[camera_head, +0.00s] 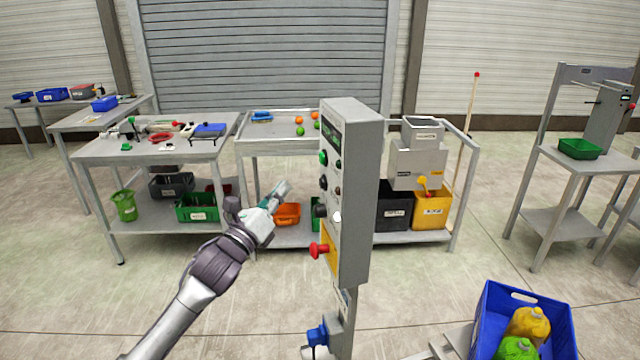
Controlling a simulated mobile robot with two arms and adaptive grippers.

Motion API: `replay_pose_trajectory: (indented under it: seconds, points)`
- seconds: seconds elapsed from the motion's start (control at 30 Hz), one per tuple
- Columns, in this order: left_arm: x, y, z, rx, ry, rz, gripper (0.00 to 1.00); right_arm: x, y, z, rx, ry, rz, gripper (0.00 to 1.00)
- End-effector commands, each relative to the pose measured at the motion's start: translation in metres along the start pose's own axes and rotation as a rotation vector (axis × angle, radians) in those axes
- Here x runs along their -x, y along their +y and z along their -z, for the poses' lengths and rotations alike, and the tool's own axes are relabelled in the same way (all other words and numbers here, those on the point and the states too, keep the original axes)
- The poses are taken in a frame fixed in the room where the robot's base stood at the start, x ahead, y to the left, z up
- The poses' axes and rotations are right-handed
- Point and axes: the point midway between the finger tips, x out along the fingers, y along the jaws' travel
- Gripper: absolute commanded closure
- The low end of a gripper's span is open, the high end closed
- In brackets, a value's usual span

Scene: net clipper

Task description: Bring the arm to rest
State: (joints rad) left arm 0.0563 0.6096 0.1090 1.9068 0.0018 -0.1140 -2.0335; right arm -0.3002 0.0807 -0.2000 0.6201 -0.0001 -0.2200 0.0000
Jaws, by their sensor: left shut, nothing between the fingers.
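My left arm (205,285) reaches in from the bottom left, stretched forward and up over open floor. My left gripper (284,188) is shut and empty. It shows in front of the lower shelf of the work tables, just left of a grey control box. It appears apart from the box, though the exact distance is hard to tell. The control box (352,190) stands upright on a post and carries several buttons and a red knob (319,250) low on its front. My right gripper is not in view.
A blue crate (490,320) with yellow and green bottles is at the bottom right. Grey work tables (150,150) with tools, balls and bins stand behind. A side table (560,170) with a green tray (579,148) stands at right. Floor at the lower left is clear.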

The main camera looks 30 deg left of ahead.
Motion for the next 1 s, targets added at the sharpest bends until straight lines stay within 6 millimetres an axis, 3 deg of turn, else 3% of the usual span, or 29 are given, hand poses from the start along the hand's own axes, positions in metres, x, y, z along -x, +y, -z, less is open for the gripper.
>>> replay_pose_trajectory:
  seconds: [0.77,0.87,0.97,1.0]
  points:
    - [0.000,0.004,0.004,0.012,0.006,-0.008,1.00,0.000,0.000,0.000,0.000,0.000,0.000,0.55]
    - [0.004,0.021,0.026,0.082,0.038,-0.050,1.00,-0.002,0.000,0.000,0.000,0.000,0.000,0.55]
    - [0.016,0.054,0.071,0.227,0.096,-0.137,1.00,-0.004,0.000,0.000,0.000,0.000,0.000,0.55]
    - [0.024,0.070,0.095,0.302,0.123,-0.184,1.00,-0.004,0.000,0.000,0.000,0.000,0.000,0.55]
